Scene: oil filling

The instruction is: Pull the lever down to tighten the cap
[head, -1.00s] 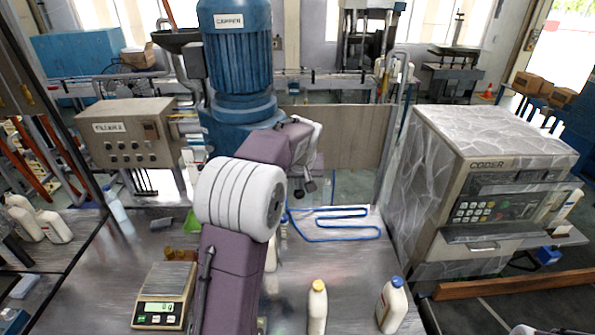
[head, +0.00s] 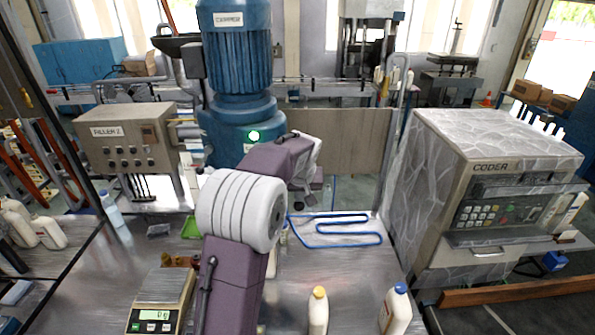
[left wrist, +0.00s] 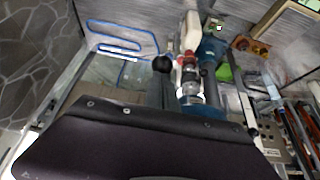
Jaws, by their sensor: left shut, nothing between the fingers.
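The blue capper (head: 238,100) stands at the back centre, with a lit green light on its lower front. My left arm crosses in front of it. My left gripper (head: 307,196) is shut and empty, just right of the capper's base. In the left wrist view, a black ball knob (left wrist: 162,64), seemingly the lever's end, shows beyond my wrist's dark edge. Beside it are a white bottle (left wrist: 191,30) with a red cap (left wrist: 187,60) and the metal capping head (left wrist: 190,90). My arm hides these in the head view. Contact between gripper and lever cannot be told.
A scale (head: 160,302) stands at the front left, and two capped white bottles (head: 318,312) at the front. The coder machine (head: 490,190) is at right, the filler box (head: 126,138) at left. A blue tube outline (head: 335,232) lies on the table.

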